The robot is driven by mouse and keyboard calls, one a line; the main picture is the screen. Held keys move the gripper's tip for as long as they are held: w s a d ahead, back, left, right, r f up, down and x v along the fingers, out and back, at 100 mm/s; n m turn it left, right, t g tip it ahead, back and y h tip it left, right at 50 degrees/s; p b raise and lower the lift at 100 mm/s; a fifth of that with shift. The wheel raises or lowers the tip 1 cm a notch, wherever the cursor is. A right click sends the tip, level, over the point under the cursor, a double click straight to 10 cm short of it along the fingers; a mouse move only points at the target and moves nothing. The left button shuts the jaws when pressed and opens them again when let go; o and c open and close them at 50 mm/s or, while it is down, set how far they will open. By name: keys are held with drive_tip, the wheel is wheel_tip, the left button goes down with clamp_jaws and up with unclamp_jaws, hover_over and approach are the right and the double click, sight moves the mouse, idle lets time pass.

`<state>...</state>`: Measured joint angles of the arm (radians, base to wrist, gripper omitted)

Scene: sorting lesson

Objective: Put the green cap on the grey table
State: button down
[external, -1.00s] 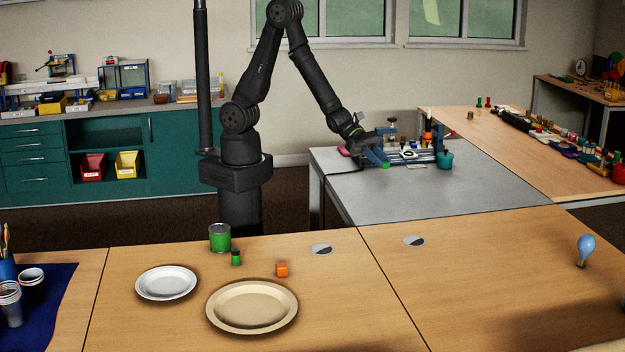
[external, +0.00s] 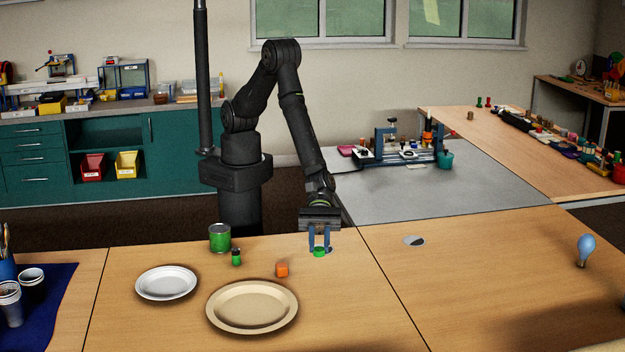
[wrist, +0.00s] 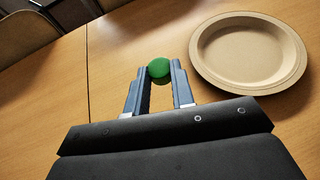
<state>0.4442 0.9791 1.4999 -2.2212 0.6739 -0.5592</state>
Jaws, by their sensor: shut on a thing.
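My gripper (external: 319,246) points down over the back of the wooden table, left of the table seam. It is shut on the green cap (external: 319,253), which sits between the blue-grey fingertips. In the wrist view the green cap (wrist: 159,69) shows as a round green top at the fingertips (wrist: 159,78). I cannot tell whether it touches the wood below or hangs just above it. The grey table (external: 400,200) stands behind and to the right of my gripper, with its front part bare.
A beige plate (external: 252,306) and a white plate (external: 166,283) lie nearer. A tool rack (external: 405,155) occupies the grey table's back.

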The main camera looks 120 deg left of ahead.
drive_tip(key=shift+w+d+f, duration=0.1)
drive_tip(key=shift+w+f, duration=0.1)
drive_tip(key=shift+f, duration=0.15)
hover_over(361, 287)
wheel_tip(361, 287, down, 6)
drive_tip(key=shift+s+d+f, duration=0.1)
drive_tip(key=shift+f, duration=2.15)
drive_tip(key=shift+f, duration=0.1)
drive_tip(key=c, duration=1.2)
unclamp_jaws()
drive_tip(key=shift+c, duration=0.2)
